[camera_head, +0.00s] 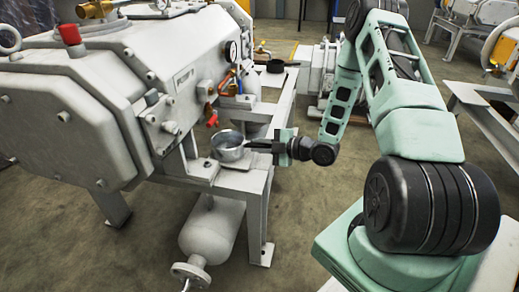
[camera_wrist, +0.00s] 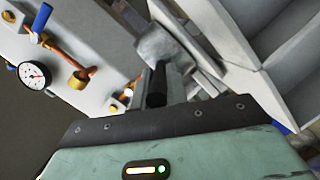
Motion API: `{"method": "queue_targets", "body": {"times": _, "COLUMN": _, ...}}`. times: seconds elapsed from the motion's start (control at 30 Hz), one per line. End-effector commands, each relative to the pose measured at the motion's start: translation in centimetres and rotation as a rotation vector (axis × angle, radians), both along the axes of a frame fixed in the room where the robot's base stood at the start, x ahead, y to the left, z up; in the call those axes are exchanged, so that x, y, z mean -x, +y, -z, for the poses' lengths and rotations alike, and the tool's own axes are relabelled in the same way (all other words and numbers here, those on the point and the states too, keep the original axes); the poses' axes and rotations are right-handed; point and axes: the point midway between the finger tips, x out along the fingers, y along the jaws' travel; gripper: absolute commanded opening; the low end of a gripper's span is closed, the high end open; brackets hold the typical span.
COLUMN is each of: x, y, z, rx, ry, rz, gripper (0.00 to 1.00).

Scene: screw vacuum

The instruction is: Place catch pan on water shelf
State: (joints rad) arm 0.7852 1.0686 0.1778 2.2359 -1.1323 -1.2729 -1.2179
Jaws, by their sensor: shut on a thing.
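The catch pan (camera_head: 228,146) is a round silver metal pan, seen in the head view at the corner of the white frame beside the vacuum machine. My gripper (camera_head: 256,145) reaches in from the right and is shut on the pan's right side. The pan is about level, over or on the flat white shelf plate (camera_head: 236,182); I cannot tell if it touches. In the wrist view my gripper (camera_wrist: 157,88) shows at the middle, with a grey metal surface beyond it that I cannot clearly make out.
The large white vacuum machine (camera_head: 140,90) stands close on the left. Its copper pipe (camera_wrist: 66,58) and pressure gauge (camera_wrist: 32,74) show in the wrist view. A white cylinder tank (camera_head: 212,228) lies below the shelf.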

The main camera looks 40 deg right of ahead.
Motion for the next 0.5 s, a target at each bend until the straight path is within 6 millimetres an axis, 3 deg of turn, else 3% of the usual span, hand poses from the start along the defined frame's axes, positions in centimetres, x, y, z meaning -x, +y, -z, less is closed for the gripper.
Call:
{"method": "queue_targets", "body": {"times": 0.33, "x": -0.07, "y": 0.05, "z": 0.4, "rx": 0.0, "ry": -0.002, "rz": -0.001, "gripper": 0.0}}
{"method": "queue_targets", "body": {"times": 0.37, "x": -0.06, "y": 0.04, "z": 0.35, "rx": 0.001, "ry": 0.0, "rz": 0.0, "gripper": 0.21}}
{"method": "queue_targets", "body": {"times": 0.4, "x": -0.06, "y": 0.04, "z": 0.29, "rx": 0.001, "ry": 0.0, "rz": 0.0, "gripper": 0.32}}
{"method": "queue_targets", "body": {"times": 0.43, "x": -0.06, "y": 0.04, "z": 0.29, "rx": 0.001, "ry": 0.0, "rz": 0.0, "gripper": 0.37}}
{"method": "queue_targets", "body": {"times": 0.5, "x": -0.05, "y": 0.04, "z": 0.28, "rx": 0.001, "ry": 0.0, "rz": 0.0, "gripper": 0.37}}
